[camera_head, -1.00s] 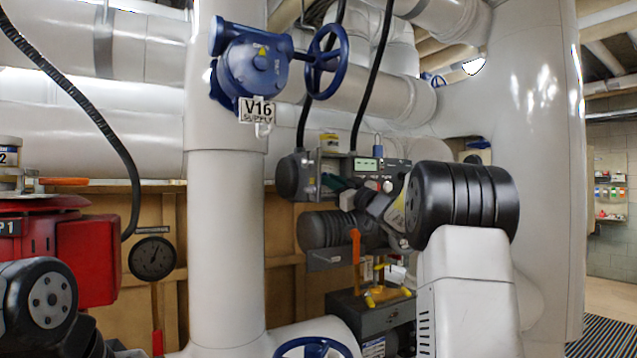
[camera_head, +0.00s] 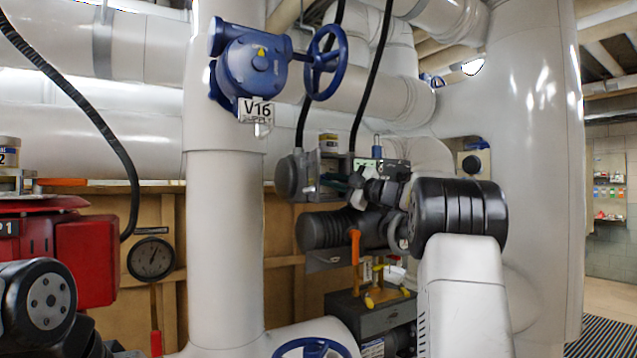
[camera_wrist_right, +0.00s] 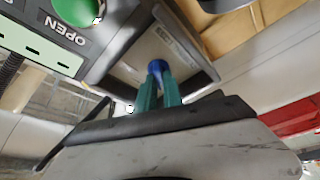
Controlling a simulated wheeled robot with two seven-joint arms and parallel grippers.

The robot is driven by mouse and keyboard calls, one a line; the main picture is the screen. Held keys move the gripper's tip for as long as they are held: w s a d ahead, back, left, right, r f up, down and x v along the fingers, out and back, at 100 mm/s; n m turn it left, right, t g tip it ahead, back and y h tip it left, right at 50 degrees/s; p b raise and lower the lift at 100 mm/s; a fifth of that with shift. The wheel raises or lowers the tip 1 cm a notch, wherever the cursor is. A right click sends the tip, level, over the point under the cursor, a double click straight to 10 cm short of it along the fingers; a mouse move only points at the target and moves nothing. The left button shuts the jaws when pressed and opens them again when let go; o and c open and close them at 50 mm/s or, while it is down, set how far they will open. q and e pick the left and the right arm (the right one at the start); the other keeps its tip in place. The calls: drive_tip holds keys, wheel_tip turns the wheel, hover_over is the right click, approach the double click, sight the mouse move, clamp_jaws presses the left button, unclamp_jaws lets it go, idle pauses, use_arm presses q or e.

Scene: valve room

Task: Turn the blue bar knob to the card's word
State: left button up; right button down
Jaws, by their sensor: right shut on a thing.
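The blue bar knob (camera_wrist_right: 157,66) shows in the right wrist view on a grey plate inside a dark frame. My right gripper (camera_wrist_right: 159,84) has its teal fingers closed on the knob, which partly hides it. In the head view the right gripper (camera_head: 342,181) reaches left to the grey box (camera_head: 328,168) on the equipment; the knob is hidden there. The right wrist view also shows a panel label reading OPEN (camera_wrist_right: 68,30) beside a green button (camera_wrist_right: 76,10). I cannot make out a separate instruction card. My left gripper is not in view.
A thick white pipe (camera_head: 222,220) stands left of the right gripper, with the blue V16 valve (camera_head: 255,65) and its handwheel (camera_head: 326,62) above. Black cables (camera_head: 373,75) run down close to the equipment.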

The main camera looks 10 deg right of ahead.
idle(0.5)
drive_tip(key=c, duration=1.5)
unclamp_jaws()
drive_tip(key=shift+v, duration=3.9)
